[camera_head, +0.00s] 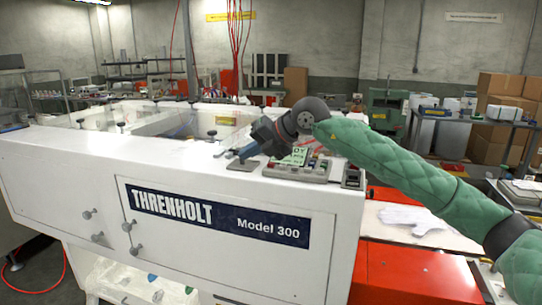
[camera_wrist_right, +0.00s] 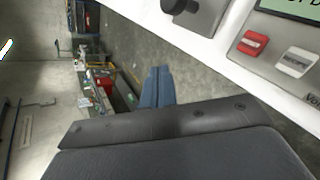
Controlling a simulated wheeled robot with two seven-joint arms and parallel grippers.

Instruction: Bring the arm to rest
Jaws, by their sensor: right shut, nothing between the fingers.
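My right arm (camera_head: 420,180), in a green quilted sleeve, reaches in from the right in the head view. Its right gripper (camera_head: 224,154) is over the white machine's top, to the left of the control panel (camera_head: 300,172). In the right wrist view the blue-grey fingers (camera_wrist_right: 157,75) are together with nothing between them. Part of the panel, with a red button (camera_wrist_right: 253,43), a white button and a screen edge, shows at the upper right there. I cannot tell whether the gripper touches the machine. My left gripper is not in view.
The white Threnholt Model 300 machine (camera_head: 80,160) fills the front and left. A white glove (camera_head: 412,218) lies on a pale surface to the right, above a red cabinet (camera_head: 410,275). Cardboard boxes (camera_head: 497,95) and a bench stand at the back right.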

